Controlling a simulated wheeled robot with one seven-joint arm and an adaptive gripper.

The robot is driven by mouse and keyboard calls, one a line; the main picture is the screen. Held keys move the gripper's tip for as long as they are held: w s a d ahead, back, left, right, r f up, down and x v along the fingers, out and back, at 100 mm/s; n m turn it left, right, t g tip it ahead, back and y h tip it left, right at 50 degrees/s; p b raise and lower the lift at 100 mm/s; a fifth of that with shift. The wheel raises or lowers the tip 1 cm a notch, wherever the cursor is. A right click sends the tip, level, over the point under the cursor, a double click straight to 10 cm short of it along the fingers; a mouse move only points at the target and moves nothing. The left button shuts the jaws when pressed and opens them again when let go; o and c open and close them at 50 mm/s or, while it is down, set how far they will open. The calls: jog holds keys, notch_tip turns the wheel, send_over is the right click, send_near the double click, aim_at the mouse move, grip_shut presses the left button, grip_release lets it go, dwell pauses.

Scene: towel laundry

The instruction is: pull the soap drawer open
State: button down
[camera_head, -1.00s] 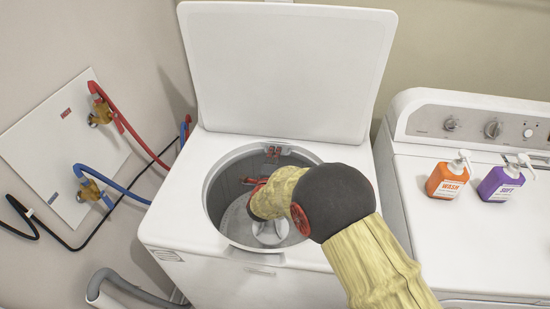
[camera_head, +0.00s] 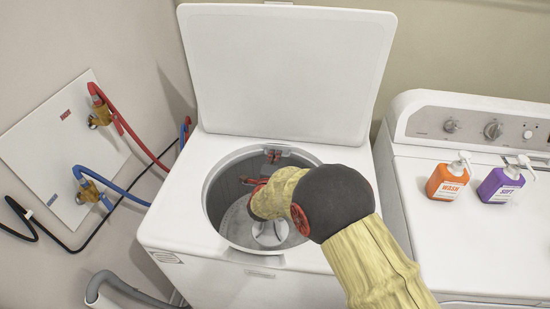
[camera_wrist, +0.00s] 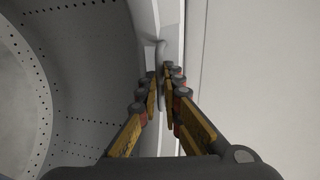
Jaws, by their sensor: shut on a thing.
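The open top-loading washer (camera_head: 158,232) stands in the middle of the head view with its lid raised. My gripper (camera_head: 273,155) reaches into the opening at the far rim of the drum. In the wrist view my gripper (camera_wrist: 162,76) has its fingertips closed on a thin grey handle-like piece (camera_wrist: 161,50) at the rim. I take this to be the soap drawer's front. The rest of the drawer is hidden, so I cannot tell how far it stands out.
The perforated drum wall (camera_wrist: 90,60) lies close on the left of the fingers. The raised lid (camera_head: 285,70) stands behind. An orange WASH bottle (camera_head: 446,183) and a purple SOFT bottle (camera_head: 499,187) stand on the right machine (camera_head: 440,245).

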jog(key=shift+s+f, duration=0.1)
dwell(0.5)
jog(key=v, duration=0.3)
jog(key=shift+s+f, duration=0.3)
jog(key=c, duration=2.1)
grip_release()
jog(key=shift+o, duration=0.6)
jog(key=shift+r, duration=0.1)
jog(key=v, duration=1.2)
